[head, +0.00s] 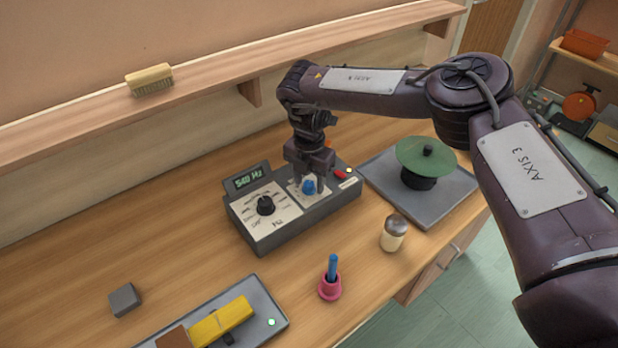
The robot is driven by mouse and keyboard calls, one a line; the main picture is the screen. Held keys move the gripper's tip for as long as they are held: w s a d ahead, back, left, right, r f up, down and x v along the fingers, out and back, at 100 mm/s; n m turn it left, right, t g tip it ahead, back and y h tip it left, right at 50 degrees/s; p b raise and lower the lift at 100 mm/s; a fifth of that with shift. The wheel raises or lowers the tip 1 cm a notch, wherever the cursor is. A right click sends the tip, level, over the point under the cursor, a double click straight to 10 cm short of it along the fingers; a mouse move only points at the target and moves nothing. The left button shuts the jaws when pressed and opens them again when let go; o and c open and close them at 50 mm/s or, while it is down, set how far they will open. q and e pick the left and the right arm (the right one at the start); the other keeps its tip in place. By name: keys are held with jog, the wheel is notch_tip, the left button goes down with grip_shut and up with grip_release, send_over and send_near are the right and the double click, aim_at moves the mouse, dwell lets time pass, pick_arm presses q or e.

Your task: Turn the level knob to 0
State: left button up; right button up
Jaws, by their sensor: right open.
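The grey control box (262,239) stands on the wooden bench. Its display (249,182) reads what looks like 540 Hz. A black knob (265,205) with a printed scale sits on its left panel. A blue knob (308,187) sits on its right panel, probably the level knob; its scale and pointer are too small or hidden to read. My right gripper (308,188) points down over the blue knob, with its open fingers around it. I cannot tell whether they touch it. My left gripper is not in view.
A red switch (340,174) is right of the blue knob. A green disc (426,157) stands on a grey tray (435,214). A jar (393,233), a pink cup (330,288), a grey block (124,299) and a yellow bar (222,321) stand nearer. A shelf (215,67) runs behind.

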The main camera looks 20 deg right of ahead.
jog(key=shift+w, duration=0.1)
jog(key=c, duration=1)
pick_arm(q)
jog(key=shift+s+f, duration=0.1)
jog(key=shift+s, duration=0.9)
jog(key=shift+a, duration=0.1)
pick_arm(e)
jog(key=shift+n, duration=0.3)
